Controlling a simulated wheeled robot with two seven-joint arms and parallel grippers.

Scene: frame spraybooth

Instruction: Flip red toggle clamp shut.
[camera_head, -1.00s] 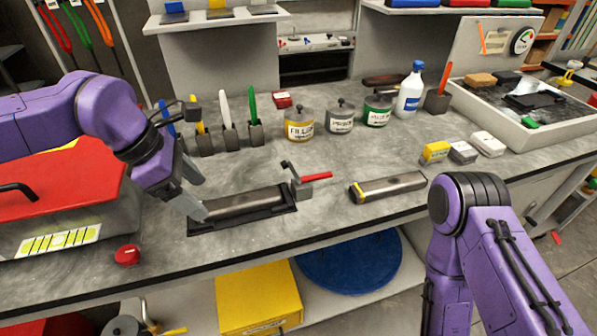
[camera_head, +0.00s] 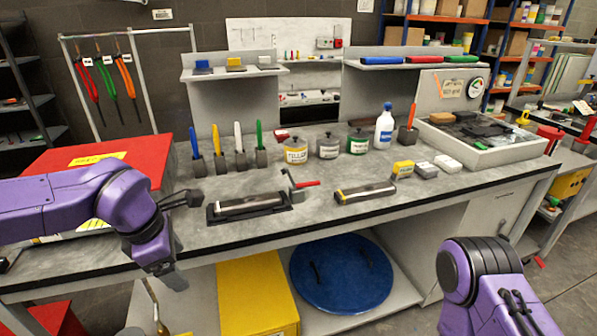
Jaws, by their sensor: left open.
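The toggle clamp's red handle (camera_head: 306,184) sticks out to the right, near level, just above the bench. Its grey metal arm (camera_head: 290,180) stands upright, tilted, at the right end of a dark fixture. A grey bar (camera_head: 250,204) lies in that fixture (camera_head: 213,220). My left gripper (camera_head: 177,262) is open and empty. It points down in front of the bench edge, left of and below the fixture, apart from the clamp. My right arm shows at the lower right, but its gripper is out of view.
A second grey bar (camera_head: 364,193) with a yellow end lies right of the clamp. Colored-handled tools in blocks (camera_head: 240,160) and labelled cans (camera_head: 295,151) stand behind. A red-lidded case (camera_head: 95,158) is at left. The bench front (camera_head: 330,225) is bare.

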